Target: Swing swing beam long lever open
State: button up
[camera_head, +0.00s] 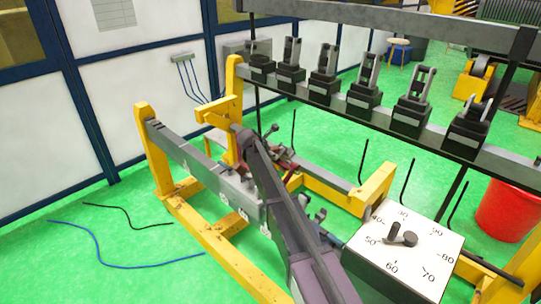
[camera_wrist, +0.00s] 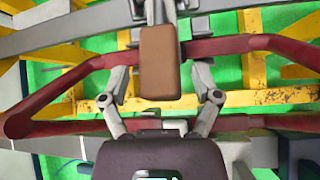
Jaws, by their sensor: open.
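In the wrist view, my gripper (camera_wrist: 161,98) is open, with one finger on each side. A brown block-like handle (camera_wrist: 160,62) lies between and just beyond the fingertips, with visible gaps to both. It joins a grey metal part at the top of the picture; I take it as the end of the lever. A dark red bar (camera_wrist: 228,46) runs behind it, with a bend at the left. In the head view, red parts (camera_head: 284,165) show beside my dark arm on the yellow-and-grey frame. My arm hides most of the gripper and handle there.
A yellow frame with a grey beam (camera_head: 190,158) stands on the green floor. A box with a numbered dial (camera_head: 420,247) is at lower right. A raised rail (camera_head: 320,95) carries several dark clamps. A red bucket (camera_head: 507,212) stands right. Open floor lies at left.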

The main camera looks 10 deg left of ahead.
jog(key=shift+w, duration=0.1)
grip_shut()
dwell(0.3)
jog(key=shift+a, duration=0.15)
